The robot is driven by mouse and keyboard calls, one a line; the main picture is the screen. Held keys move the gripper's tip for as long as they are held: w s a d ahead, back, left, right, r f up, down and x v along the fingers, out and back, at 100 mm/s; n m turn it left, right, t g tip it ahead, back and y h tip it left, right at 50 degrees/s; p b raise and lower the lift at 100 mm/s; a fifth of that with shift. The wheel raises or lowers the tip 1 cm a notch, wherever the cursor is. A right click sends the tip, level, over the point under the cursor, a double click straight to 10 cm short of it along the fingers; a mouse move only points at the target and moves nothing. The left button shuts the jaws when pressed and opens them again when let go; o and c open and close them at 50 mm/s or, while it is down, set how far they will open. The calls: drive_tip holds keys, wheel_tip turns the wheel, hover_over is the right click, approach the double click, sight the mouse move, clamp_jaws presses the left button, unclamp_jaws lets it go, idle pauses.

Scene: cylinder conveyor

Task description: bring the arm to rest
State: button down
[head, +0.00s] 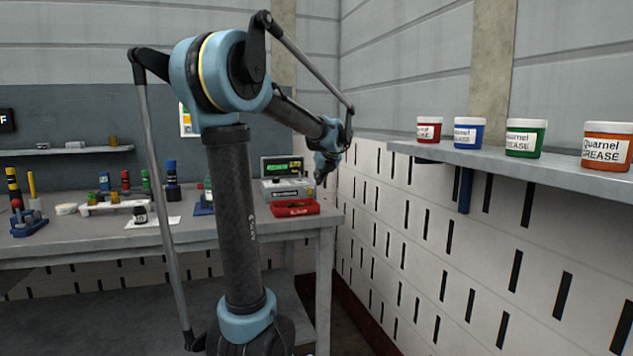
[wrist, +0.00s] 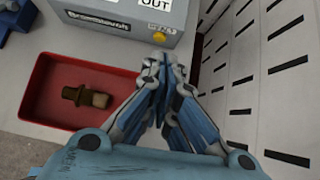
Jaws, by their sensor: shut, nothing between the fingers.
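My gripper (head: 321,180) hangs at the end of my raised arm, near the right end of the workbench in the head view. In the wrist view my gripper (wrist: 166,66) has its blue and grey fingers together, with nothing seen between them. It is above and to the right of a red tray (wrist: 36,112), apart from it. A brown stepped cylinder part (wrist: 86,96) lies in the tray. The red tray also shows in the head view (head: 296,212), its contents hard to make out there.
A grey device (wrist: 120,20) with an OUT label stands behind the tray. The workbench (head: 110,248) holds several coloured cylinders on the left. A slotted wall (head: 400,230) is close on the right. A wall shelf (head: 480,159) above carries several grease tubs.

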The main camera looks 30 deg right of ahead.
drive_tip(key=shift+a, duration=0.1)
idle(0.5)
